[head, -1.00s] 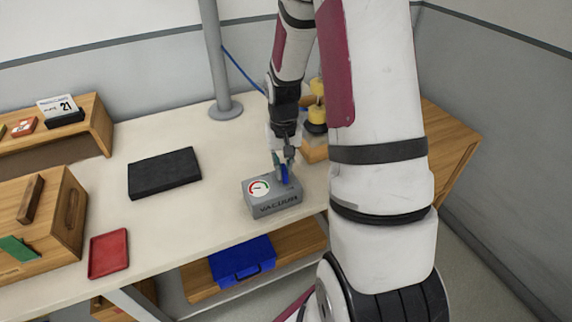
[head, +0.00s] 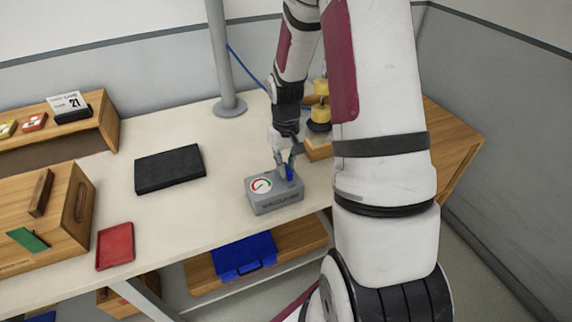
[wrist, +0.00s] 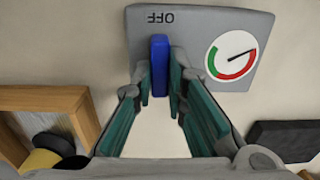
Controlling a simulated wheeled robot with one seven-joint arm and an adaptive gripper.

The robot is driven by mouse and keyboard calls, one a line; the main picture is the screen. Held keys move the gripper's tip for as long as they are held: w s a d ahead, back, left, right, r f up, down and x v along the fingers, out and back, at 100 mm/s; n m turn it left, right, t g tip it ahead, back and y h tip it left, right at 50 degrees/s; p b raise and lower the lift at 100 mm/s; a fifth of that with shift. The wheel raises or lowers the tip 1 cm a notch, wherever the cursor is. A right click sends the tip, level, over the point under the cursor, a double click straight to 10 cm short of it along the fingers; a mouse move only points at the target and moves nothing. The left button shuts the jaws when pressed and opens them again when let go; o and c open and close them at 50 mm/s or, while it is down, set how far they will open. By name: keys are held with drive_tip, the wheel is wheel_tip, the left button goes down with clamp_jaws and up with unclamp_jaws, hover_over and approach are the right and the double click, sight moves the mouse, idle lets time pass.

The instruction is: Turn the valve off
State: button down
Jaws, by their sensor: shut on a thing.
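The valve is a grey box (head: 275,197) with dark lettering on its front, near the table's front edge. A blue handle (wrist: 160,62) stands on its top, with its far end near the word OFF (wrist: 160,17) in the wrist view. A round red, green and white gauge (wrist: 232,55) sits beside the handle. My gripper (head: 286,168) reaches down to the box from behind, shut on the blue handle. In the wrist view, the fingers (wrist: 161,78) lie on either side of it. The fingers partly hide the handle in the head view.
A black slab (head: 169,169) and a red tray (head: 115,246) lie to the left on the table (head: 200,222). A grey post (head: 225,60) stands behind. A blue case (head: 245,255) is on the shelf below.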

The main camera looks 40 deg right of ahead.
drive_tip(key=c, duration=1.6)
unclamp_jaws()
wheel_tip(320, 180, up, 12)
drive_tip(key=s+a+r+n+t+h, duration=0.15)
drive_tip(key=s+a+r, duration=0.35)
drive_tip(key=a+r, duration=0.6)
drive_tip(key=s+a+r+t, duration=0.2)
drive_tip(key=s+a+r, duration=0.1)
drive_tip(key=s, duration=0.3)
drive_tip(key=s+a+r+n+t+y, duration=0.1)
drive_tip(key=s+a+r, duration=0.2)
drive_tip(key=s, duration=0.3)
drive_tip(key=shift+s+a+t, duration=0.3)
drive_tip(key=shift+a+t, duration=0.05)
drive_tip(key=shift+a, duration=0.4)
